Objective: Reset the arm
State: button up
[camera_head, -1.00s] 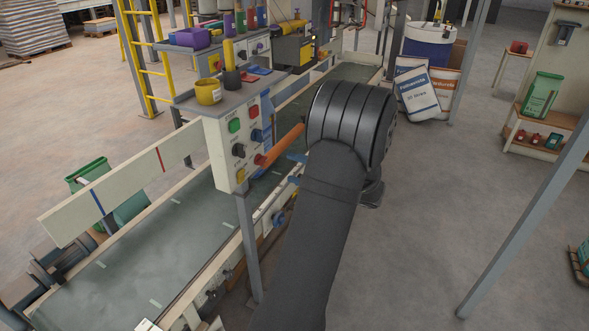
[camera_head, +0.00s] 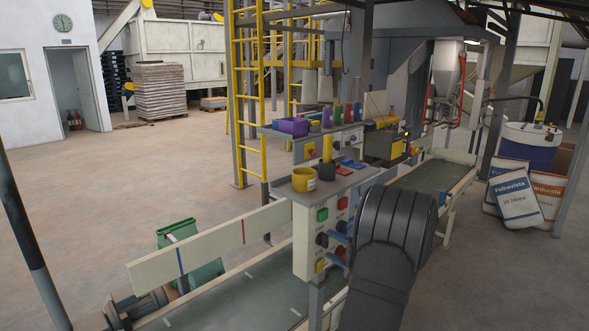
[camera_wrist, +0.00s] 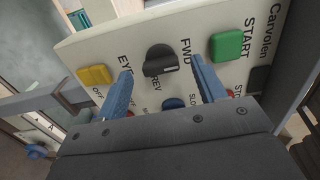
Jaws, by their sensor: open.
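My gripper (camera_wrist: 162,74) is open in the wrist view, its two blue fingers apart and pointing at the control panel (camera_wrist: 110,45). A black FWD/REV selector knob (camera_wrist: 161,60) shows between the fingertips, and I cannot tell whether they touch it. The green START button (camera_wrist: 227,46) is to the right and a yellow knob (camera_wrist: 95,75) to the left. In the head view the panel (camera_head: 303,235) stands left of my dark arm, with the black knob (camera_head: 321,240) on its face. My arm hides most of the gripper there.
A yellow pot (camera_head: 303,180) and other small items stand on the shelf above the panel. The conveyor belt (camera_head: 235,306) runs below and behind it. Filled sacks (camera_head: 516,194) lean at the right. Open floor (camera_head: 110,210) lies at the left.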

jog(key=shift+x, duration=1.25)
jog(key=shift+s+d, duration=0.1)
jog(key=shift+s, duration=0.05)
jog(key=v, duration=1.7)
jog(key=x, duration=1.7)
jog(key=shift+w+a, duration=0.2)
jog(key=shift+a, duration=0.1)
jog(key=shift+s+d+m, duration=0.15)
jog(key=shift+d+m, duration=0.1)
jog(key=shift+m, duration=0.65)
jog(key=m, duration=0.6)
jog(key=shift+r, duration=0.1)
jog(key=m, duration=0.4)
jog(key=shift+m, duration=0.4)
jog(key=shift+d+r+m, duration=0.1)
jog(key=shift+m, duration=2.1)
